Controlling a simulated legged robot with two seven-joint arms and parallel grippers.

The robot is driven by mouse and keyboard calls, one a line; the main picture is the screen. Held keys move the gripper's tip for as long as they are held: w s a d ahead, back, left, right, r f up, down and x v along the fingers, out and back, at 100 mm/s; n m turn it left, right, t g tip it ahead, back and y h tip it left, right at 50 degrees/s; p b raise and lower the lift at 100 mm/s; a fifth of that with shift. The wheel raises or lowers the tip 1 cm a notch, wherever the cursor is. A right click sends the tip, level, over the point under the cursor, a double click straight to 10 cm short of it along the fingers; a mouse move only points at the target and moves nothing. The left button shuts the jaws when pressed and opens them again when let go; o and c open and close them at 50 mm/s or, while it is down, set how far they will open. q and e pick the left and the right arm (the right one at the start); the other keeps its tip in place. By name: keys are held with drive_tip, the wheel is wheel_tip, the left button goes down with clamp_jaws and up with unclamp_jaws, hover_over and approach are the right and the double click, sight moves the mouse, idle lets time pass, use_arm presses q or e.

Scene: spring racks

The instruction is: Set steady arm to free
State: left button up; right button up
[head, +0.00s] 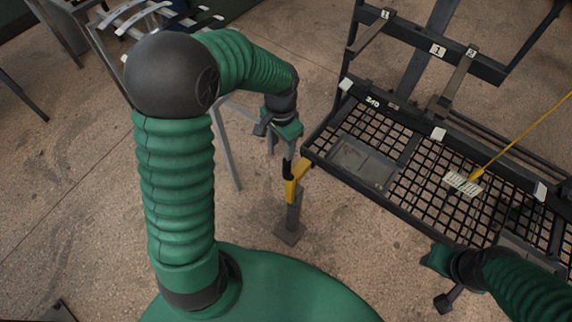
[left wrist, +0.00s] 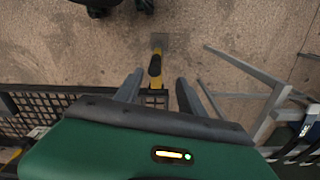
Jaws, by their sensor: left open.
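The steady arm (head: 293,182) is a yellow and black piece on a grey post with a square foot, beside the near left corner of the black rack. In the left wrist view the steady arm (left wrist: 155,66) shows its black end in line with the gap between my fingers. My left gripper (head: 287,137) is just above the steady arm's upper end, open. Its two fingers (left wrist: 159,82) stand apart; I cannot tell whether either touches the steady arm. My right gripper (head: 437,279) is low at the right, by the rack's front edge; its fingers are unclear.
The black mesh rack (head: 415,195) fills the right, with numbered uprights behind. A yellow line (head: 520,138) runs down to a white labelled plate (head: 463,183) on the mesh. A grey metal frame (head: 224,150) stands left of the steady arm. Floor is clear around the foot.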

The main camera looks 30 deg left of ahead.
sight(286, 167)
use_arm(q)
drive_tip(key=f, duration=0.3)
drive_tip(key=d+f+b, duration=0.1)
drive_tip(key=f, duration=0.7)
drive_tip(key=shift+w+d+f, duration=0.25)
drive_tip(key=shift+w+d, duration=0.05)
drive_tip(key=shift+d, duration=0.1)
drive_tip(key=shift+a+f, duration=0.2)
drive_tip(key=shift+f, duration=0.05)
drive_tip(key=shift+w+a+f, duration=0.1)
drive_tip(key=shift+a+f, duration=0.1)
drive_tip(key=shift+a, duration=0.2)
drive_tip(key=shift+d+r, duration=0.1)
drive_tip(key=shift+d, duration=0.25)
drive_tip(key=c, duration=0.7)
drive_tip(key=shift+c, duration=1.3)
clamp_jaws()
use_arm(e)
drive_tip(key=shift+w+d+f, duration=0.15)
drive_tip(key=shift+d+f, duration=0.1)
drive_tip(key=shift+f, duration=0.25)
drive_tip(key=shift+w+d+f, duration=0.15)
drive_tip(key=shift+d+f, duration=0.05)
drive_tip(key=shift+f, duration=0.3)
